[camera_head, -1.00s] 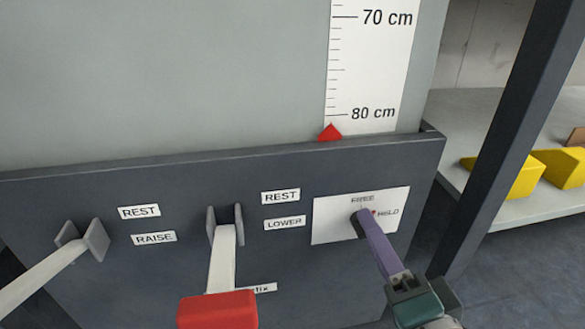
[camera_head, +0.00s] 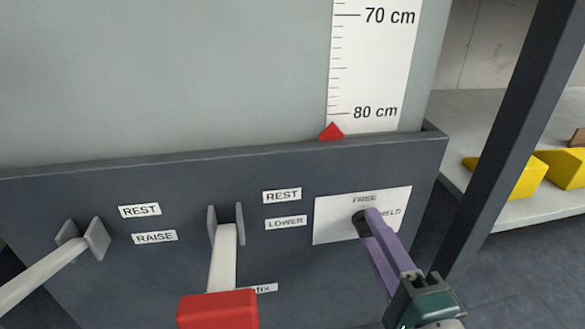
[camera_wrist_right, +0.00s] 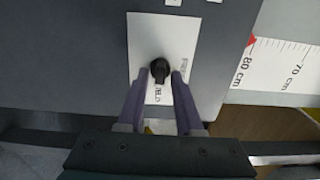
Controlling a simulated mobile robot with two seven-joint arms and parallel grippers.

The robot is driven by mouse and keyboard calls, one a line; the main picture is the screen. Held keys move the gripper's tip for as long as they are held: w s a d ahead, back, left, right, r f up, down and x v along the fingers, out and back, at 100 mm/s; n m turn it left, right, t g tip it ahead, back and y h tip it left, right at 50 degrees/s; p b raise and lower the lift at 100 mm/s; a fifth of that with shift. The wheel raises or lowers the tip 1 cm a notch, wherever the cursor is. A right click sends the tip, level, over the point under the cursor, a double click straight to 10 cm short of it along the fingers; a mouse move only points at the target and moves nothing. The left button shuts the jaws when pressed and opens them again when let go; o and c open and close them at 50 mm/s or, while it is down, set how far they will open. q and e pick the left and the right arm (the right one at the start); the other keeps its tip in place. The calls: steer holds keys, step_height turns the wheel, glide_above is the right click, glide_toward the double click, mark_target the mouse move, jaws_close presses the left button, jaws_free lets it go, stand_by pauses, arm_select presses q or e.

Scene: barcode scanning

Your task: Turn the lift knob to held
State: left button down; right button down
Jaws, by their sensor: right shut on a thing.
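The lift knob (camera_head: 359,217) is a small black knob on a white plate (camera_head: 333,222) marked FREE and HELD, on the dark panel. It also shows in the right wrist view (camera_wrist_right: 160,69). My right gripper (camera_head: 368,222), with purple fingers, comes from below right and is shut on the knob. In the right wrist view my right gripper (camera_wrist_right: 161,80) has one finger on each side of the knob. The fingers partly cover the HELD label, and the knob's pointer is hard to make out. My left gripper is not in view.
The dark panel (camera_head: 150,280) also carries a lever with a red grip (camera_head: 217,309) and another pale lever (camera_head: 45,277) at left. A height scale (camera_head: 372,60) has a red pointer (camera_head: 331,131) near 80 cm. A dark post (camera_head: 510,130) and yellow blocks (camera_head: 520,178) are at right.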

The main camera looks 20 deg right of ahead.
steer(key=c, duration=0.9)
jaws_free()
steer(key=p+v, duration=0.3)
steer(key=v, duration=0.7)
steer(key=shift+a, duration=0.1)
